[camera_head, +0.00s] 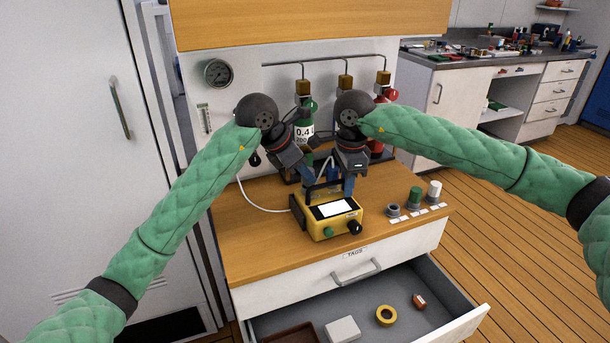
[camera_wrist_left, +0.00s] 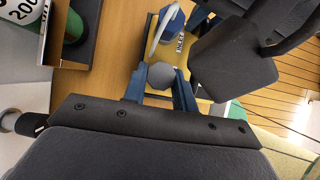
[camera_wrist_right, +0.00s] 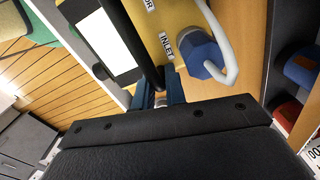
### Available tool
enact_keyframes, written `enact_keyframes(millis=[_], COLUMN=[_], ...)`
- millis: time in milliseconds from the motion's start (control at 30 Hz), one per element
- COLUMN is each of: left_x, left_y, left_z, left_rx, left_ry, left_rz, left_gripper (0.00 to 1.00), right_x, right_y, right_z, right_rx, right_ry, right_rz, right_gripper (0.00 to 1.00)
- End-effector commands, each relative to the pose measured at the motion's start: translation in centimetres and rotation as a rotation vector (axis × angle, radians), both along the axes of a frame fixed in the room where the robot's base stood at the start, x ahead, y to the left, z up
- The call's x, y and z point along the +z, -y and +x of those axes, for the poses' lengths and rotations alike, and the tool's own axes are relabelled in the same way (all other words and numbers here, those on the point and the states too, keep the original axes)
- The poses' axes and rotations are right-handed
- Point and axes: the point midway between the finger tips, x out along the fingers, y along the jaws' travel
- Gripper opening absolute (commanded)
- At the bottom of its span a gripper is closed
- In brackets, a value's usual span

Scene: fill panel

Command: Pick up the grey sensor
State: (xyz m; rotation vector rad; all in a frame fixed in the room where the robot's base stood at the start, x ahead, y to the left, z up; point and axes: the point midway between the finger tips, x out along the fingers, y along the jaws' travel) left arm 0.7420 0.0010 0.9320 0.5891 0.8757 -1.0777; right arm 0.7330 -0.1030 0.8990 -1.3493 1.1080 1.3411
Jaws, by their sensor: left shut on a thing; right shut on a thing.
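A grey faceted piece (camera_wrist_left: 168,76), which looks like the grey sensor, sits between the fingers of my left gripper (camera_wrist_left: 158,97). My left gripper (camera_head: 309,188) is shut on it, just above the yellow meter (camera_head: 341,227). The piece is hidden in the head view. My right gripper (camera_head: 348,186) is beside it, shut on the meter's black handle (camera_wrist_right: 140,40). The meter appears to rest on the wooden top. In the right wrist view a blue fitting (camera_wrist_right: 198,52) with a white hose is in its port marked INLET.
A short dark ring (camera_head: 393,210), a green piece (camera_head: 415,196) and a white piece (camera_head: 434,191) stand in a labelled row at right. Gas bottles (camera_head: 305,130) stand behind. The open drawer (camera_head: 450,320) holds a yellow ring (camera_head: 385,315) and other items.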

Motion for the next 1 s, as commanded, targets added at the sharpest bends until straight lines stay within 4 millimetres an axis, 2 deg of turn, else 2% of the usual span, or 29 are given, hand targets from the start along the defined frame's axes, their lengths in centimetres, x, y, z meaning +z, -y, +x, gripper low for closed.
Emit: enact_keyframes(millis=[200,467,800,1000], left_x=[2.7,2.4,2.4,2.4], left_y=[0.0,-4.3,-11.1,-14.2], left_z=[0.0,-1.7,-4.5,-5.8], left_rx=[-0.001,0.003,0.004,0.002], left_ry=[0.003,-0.001,-0.001,-0.002], left_rz=[0.001,0.003,0.004,0.002], left_gripper=[0.06,0.06,0.06,0.06], right_x=[-0.1,-0.1,-0.1,-0.1], right_y=[0.0,0.0,0.0,0.0], right_z=[0.0,0.0,0.0,0.0], right_rx=[-0.001,-0.001,-0.001,-0.001], right_ry=[-0.001,-0.001,-0.001,-0.001], right_rz=[0.0,0.0,0.0,0.0], right_gripper=[0.0,0.0,0.0,0.0])
